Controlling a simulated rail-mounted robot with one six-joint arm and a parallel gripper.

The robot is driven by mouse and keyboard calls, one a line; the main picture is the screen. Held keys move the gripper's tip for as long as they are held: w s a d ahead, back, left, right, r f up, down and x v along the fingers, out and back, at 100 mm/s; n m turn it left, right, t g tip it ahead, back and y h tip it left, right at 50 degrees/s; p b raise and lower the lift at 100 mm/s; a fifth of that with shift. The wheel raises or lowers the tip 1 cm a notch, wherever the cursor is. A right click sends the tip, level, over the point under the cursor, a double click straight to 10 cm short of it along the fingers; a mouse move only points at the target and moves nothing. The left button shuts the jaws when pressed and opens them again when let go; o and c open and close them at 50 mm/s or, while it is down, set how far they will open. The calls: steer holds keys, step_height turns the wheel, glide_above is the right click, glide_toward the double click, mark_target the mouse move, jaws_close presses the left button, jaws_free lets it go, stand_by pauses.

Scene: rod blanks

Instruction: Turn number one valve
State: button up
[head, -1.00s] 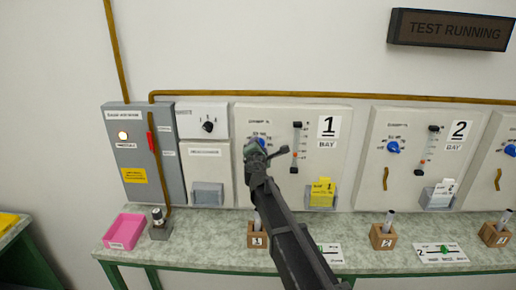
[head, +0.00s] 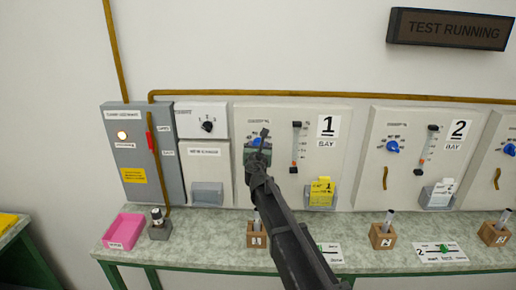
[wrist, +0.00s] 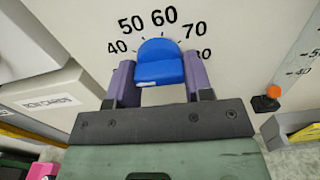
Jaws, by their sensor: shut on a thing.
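The number one valve is a blue knob (wrist: 160,62) on the bay 1 panel (head: 326,190). In the wrist view it sits between my gripper's purple fingers, under a printed scale (wrist: 163,22) reading 40 to 80. My gripper (wrist: 162,82) is shut on the knob, one finger on each side. Which scale mark the knob points to I cannot tell.
Right of the knob are a flow gauge (head: 296,148) and a yellow card holder (head: 321,192). A wooden block (head: 256,235) with a rod stands on the bench below. Bay 2 has its own blue knob (head: 393,147). A pink tray (head: 125,231) is at left.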

steer(key=shift+s+n, duration=0.1)
steer(key=shift+n, duration=1.1)
steer(key=o, duration=0.9)
steer(key=s, duration=1)
steer(key=shift+s+d, duration=0.25)
steer(key=shift+s, duration=0.1)
